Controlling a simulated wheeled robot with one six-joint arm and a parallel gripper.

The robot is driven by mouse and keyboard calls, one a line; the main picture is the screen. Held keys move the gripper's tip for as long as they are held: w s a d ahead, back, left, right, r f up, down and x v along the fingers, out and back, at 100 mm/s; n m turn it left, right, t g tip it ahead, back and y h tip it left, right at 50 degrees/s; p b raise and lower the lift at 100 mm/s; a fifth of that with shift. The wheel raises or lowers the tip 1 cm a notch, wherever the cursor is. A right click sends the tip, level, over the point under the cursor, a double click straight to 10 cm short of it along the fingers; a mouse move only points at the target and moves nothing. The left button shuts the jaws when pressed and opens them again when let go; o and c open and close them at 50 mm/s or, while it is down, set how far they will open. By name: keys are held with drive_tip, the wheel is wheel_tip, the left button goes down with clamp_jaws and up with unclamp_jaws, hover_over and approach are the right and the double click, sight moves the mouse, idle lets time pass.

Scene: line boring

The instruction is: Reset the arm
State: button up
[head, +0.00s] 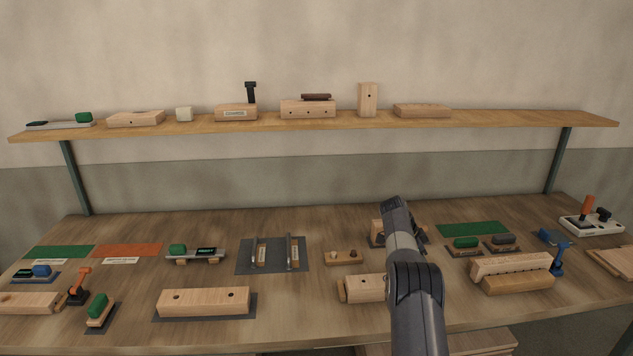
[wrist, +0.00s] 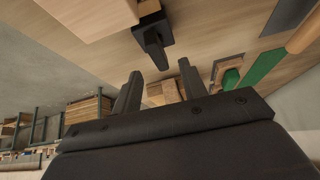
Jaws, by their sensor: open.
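My gripper (wrist: 161,82) shows in the wrist view with its two dark fingers spread apart. Nothing is visible between the fingertips. In the head view my arm (head: 415,285) rises from the bottom edge, right of centre, over the workbench (head: 330,325). It bends at a dark joint, and its upper part stands in front of the bench's back half. My gripper is mostly hidden behind the arm there. In the wrist view a black tool (wrist: 152,38) beside a pale wooden block (wrist: 88,14) appears beyond the fingers, apart from them.
A wooden block (head: 366,289) lies just left of my arm. A long drilled block (head: 205,301) sits on a grey mat further left. A blue tool (head: 559,260) and wooden blocks (head: 517,282) stand at right. A shelf (head: 330,124) with several blocks spans the back.

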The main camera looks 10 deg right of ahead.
drive_tip(key=x, duration=0.4)
drive_tip(key=shift+a, duration=0.1)
drive_tip(key=shift+w+b, duration=0.1)
drive_tip(key=shift+b, duration=0.25)
drive_tip(key=shift+r+n+t, duration=0.1)
drive_tip(key=shift+n+t, duration=0.2)
drive_tip(key=shift+n, duration=0.2)
drive_tip(key=shift+b, duration=0.3)
drive_tip(key=shift+m+p, duration=0.4)
drive_tip(key=shift+p, duration=0.2)
